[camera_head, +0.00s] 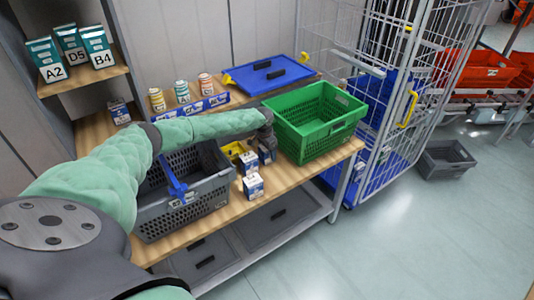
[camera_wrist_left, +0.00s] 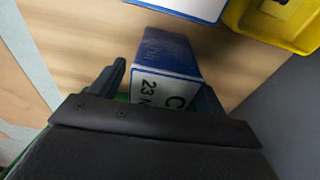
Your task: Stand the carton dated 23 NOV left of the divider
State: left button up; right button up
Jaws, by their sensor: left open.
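My left gripper (camera_head: 267,138) reaches over the wooden table between the grey basket and the green crate. In the left wrist view its fingers (camera_wrist_left: 160,92) are apart, with a blue and white carton (camera_wrist_left: 170,52) between them. The carton's white face shows "23 N" and a "C", partly cut off by the gripper. Whether the fingers touch it I cannot tell. In the head view a carton (camera_head: 264,156) shows just under the gripper. A blue upright piece (camera_head: 176,184) stands in the grey basket (camera_head: 205,199); whether it is the divider I cannot tell. My right gripper is not in view.
Two more cartons (camera_head: 248,163) (camera_head: 253,186) stand close to the gripper, and a yellow bin (camera_head: 233,149) is behind. The green crate (camera_head: 320,125) is right. Bottles (camera_head: 182,92) and a blue tray (camera_head: 268,74) stand at the back. A wire cage (camera_head: 385,120) borders the right.

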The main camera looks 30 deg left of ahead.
pick_arm(q)
jog(key=c, duration=1.3)
jog(key=shift+r, duration=0.1)
jog(key=shift+c, duration=0.2)
